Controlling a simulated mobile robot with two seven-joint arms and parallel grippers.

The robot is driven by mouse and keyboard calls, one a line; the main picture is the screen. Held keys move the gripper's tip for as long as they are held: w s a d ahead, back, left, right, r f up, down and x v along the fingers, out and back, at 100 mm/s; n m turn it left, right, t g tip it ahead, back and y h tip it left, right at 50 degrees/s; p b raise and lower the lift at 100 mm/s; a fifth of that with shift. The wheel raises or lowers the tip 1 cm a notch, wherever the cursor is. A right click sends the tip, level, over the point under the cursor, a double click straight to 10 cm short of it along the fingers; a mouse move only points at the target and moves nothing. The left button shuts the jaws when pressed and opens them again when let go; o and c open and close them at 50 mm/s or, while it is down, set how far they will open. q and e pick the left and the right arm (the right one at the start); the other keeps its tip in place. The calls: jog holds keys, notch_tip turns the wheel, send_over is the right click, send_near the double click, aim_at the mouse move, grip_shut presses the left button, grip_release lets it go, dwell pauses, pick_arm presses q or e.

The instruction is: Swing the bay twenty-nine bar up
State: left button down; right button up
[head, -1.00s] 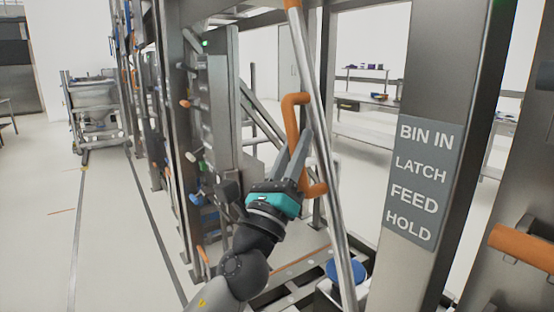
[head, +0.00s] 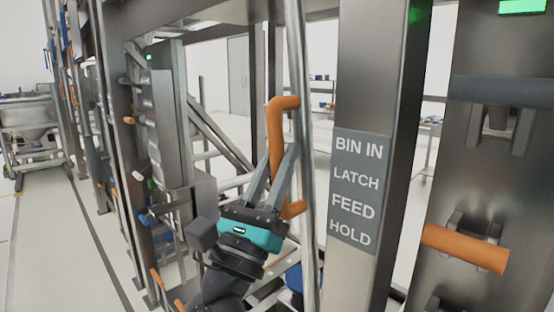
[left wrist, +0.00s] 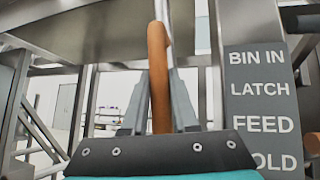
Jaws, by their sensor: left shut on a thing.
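The bar (head: 303,75) is a long silver tube, standing almost upright in the head view beside the front post. An orange D-shaped handle (head: 277,122) is fixed to its left side. My left gripper (head: 280,153) is shut on this handle, with its grey fingers around the upright grip. In the left wrist view the orange handle (left wrist: 158,70) rises between the two fingers. The bar's upper end runs out of the head view. No bay number is readable. My right gripper is not in view.
A grey post carries a sign (head: 358,190) reading BIN IN, LATCH, FEED, HOLD, just right of the bar. An orange horizontal handle (head: 466,248) sticks out at the right. A wheeled bin (head: 30,125) stands far left. Open floor (head: 50,255) lies left.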

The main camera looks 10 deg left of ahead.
pick_arm(q)
jog(key=c, duration=0.7)
grip_release()
jog(key=shift+y, duration=0.3)
